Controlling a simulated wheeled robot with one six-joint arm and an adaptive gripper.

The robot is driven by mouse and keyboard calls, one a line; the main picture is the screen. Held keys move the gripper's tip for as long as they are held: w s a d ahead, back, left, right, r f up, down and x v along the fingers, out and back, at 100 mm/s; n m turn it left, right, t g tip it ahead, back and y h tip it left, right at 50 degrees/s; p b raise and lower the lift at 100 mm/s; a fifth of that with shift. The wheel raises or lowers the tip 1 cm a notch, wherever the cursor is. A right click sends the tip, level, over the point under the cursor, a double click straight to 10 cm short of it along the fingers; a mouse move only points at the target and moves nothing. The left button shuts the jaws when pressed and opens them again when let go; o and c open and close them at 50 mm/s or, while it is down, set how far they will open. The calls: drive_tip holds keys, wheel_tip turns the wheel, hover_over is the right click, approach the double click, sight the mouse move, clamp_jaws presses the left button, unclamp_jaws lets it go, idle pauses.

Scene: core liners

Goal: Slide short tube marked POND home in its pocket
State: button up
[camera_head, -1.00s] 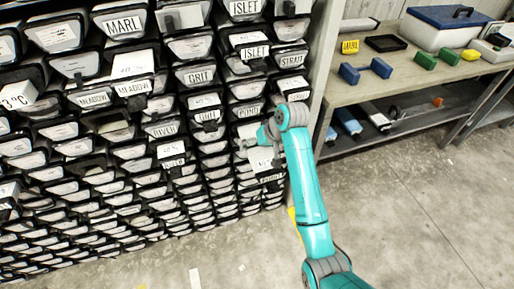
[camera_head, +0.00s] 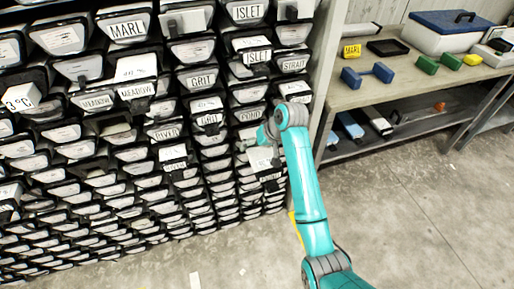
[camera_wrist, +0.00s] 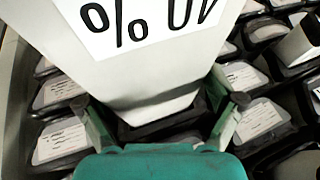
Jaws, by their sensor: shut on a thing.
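The label POND (camera_head: 249,116) shows on a tube front in the right part of the rack, just up and left of my gripper (camera_head: 262,140). In the wrist view my gripper (camera_wrist: 160,112) has its green fingers on both sides of a pale tube end (camera_wrist: 150,85) and is shut on it. A white card (camera_wrist: 140,20) with a large percent sign covers the upper part of this end. No POND mark is readable there, so I cannot tell whether it is the POND tube. How deep it sits in its pocket is hidden.
A rack of dark-framed tube fronts (camera_head: 128,30) fills the left, with some cards and blocks sticking out. A grey rack post (camera_head: 322,75) stands close right of my arm. A workbench (camera_head: 375,95) with boxes stands further right.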

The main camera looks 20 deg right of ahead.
sight(252, 135)
drive_tip(key=shift+w+r, duration=0.1)
drive_tip(key=shift+w, duration=2.9)
drive_tip(key=o, duration=1.5)
drive_tip(key=shift+v, duration=3.65)
drive_tip(key=shift+c, duration=0.4)
